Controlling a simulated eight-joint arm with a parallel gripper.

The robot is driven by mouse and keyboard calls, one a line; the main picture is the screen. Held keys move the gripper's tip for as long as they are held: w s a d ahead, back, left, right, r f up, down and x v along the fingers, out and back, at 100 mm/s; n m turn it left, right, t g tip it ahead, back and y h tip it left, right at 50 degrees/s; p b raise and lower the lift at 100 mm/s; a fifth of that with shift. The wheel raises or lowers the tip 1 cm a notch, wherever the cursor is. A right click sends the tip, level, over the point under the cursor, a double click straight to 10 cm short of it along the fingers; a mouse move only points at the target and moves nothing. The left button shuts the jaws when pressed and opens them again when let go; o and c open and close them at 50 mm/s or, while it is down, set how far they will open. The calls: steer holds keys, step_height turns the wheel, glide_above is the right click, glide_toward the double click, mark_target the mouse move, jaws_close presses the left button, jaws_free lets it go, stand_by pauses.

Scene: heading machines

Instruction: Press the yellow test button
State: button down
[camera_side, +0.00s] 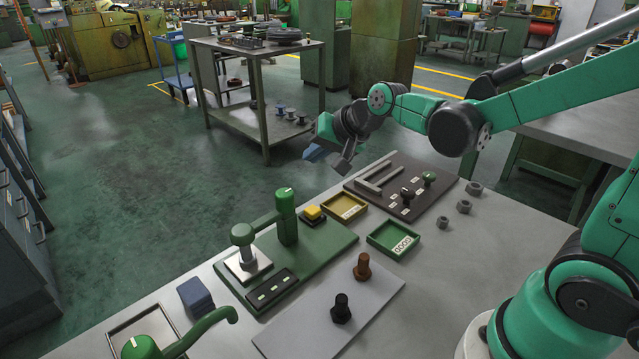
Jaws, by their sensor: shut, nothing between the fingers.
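The yellow test button (313,212) sits on a small dark base at the right end of the green fixture plate (338,243), beside a green post. It stands clear and uncovered. My gripper (328,160) hangs above the far edge of the bench, up and slightly right of the button in the picture, with a clear gap between them. Its fingers point down and to the left. It looks shut and holds nothing.
A green post with an arm and knob (287,216) stands close left of the button. A yellow tray (346,206) and a green tray (393,239) lie to its right. A dark board (440,188) with knobs lies farther right. Two bolts stand on a grey sheet (305,335) in front.

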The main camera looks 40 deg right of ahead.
mark_target(315, 212)
steer(key=shift+w, duration=0.15)
steer(key=shift+f, duration=0.1)
steer(key=shift+f, duration=4.35)
steer(key=shift+f, duration=0.15)
steer(key=shift+f, duration=0.3)
steer(key=shift+r, duration=0.15)
steer(key=shift+r, duration=0.3)
steer(key=shift+r, duration=0.1)
